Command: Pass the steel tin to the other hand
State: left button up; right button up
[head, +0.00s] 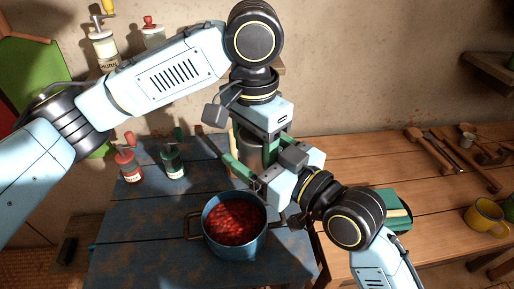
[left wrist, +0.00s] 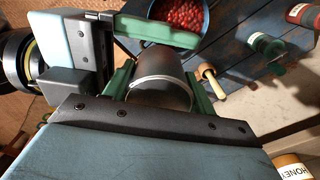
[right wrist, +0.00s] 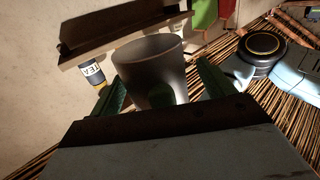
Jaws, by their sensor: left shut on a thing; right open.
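The steel tin (head: 251,151) is a plain grey cylinder held up above the blue table, partly hidden by both grippers in the head view. My left gripper (head: 258,138) comes down from above and is shut on it. The left wrist view shows the tin (left wrist: 160,78) between that gripper's green fingers. My right gripper (head: 252,160) reaches in from the lower right, open. In the right wrist view the tin (right wrist: 152,68) stands between its spread fingers, with a gap on at least the right side. One right finger also crosses the left wrist view above the tin.
A blue pot (head: 235,225) of red berries stands on the blue table (head: 140,235) below the grippers. Red (head: 127,163) and green (head: 172,162) jars stand at the left. A green book-like item (head: 393,208) and a yellow mug (head: 485,216) are on the wooden table at right.

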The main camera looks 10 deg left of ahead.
jog(key=c, duration=0.9)
pick_arm(q)
jog(key=o, duration=0.5)
pick_arm(e)
jog(key=shift+c, duration=0.8)
pick_arm(q)
jog(key=o, duration=0.6)
jog(key=shift+c, duration=0.2)
